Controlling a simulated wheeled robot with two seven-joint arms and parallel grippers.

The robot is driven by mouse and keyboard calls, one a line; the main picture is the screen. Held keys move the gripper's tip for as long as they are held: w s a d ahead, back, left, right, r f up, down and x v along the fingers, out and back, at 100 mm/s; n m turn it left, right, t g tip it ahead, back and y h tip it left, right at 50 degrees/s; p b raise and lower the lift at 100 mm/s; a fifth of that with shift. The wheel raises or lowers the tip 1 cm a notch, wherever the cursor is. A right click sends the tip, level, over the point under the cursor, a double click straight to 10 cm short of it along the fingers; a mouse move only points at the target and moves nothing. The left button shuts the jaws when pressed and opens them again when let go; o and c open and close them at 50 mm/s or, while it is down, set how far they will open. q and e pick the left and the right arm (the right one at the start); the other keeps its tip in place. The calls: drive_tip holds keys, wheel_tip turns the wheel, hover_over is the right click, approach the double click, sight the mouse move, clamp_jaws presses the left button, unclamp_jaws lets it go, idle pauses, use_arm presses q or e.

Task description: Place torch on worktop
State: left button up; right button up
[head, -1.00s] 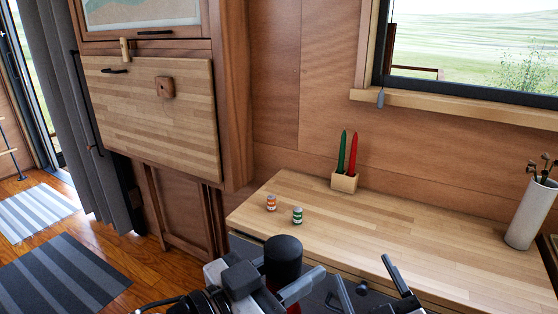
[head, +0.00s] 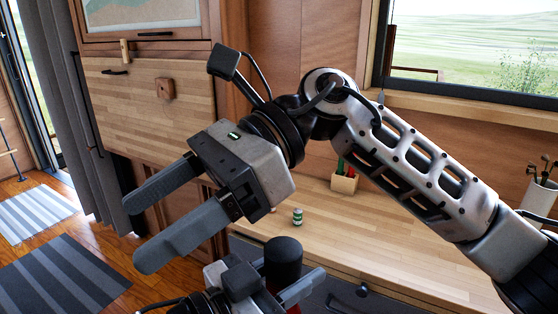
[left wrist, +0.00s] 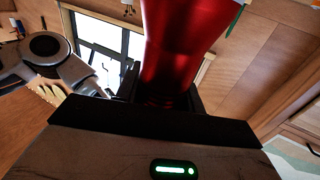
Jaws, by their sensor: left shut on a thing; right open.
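A green-labelled jar (head: 297,216) and a wooden holder (head: 344,183) with green and red candles stand on the worktop. A white pot (head: 538,196) stands at its right end. The front middle of the worktop is clear. A wooden fold-up panel (head: 130,120) is at the left.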

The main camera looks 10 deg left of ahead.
drive_tip(key=w+d+f+n+t+h, duration=0.2)
drive_tip(key=w+t+h, duration=0.1)
drive_tip(key=t+h, duration=0.1)
wheel_tip(320, 180, up, 3)
drive_tip(key=t+h, duration=0.5)
drive_tip(key=t, duration=0.1)
hover_over(279, 247)
wheel_tip(279, 247, down, 11)
drive_tip(key=shift+f, duration=0.2)
drive_tip(key=c, duration=1.1)
use_arm(q)
drive_tip(key=o, duration=1.3)
use_arm(e)
drive_tip(key=shift+c, duration=0.7)
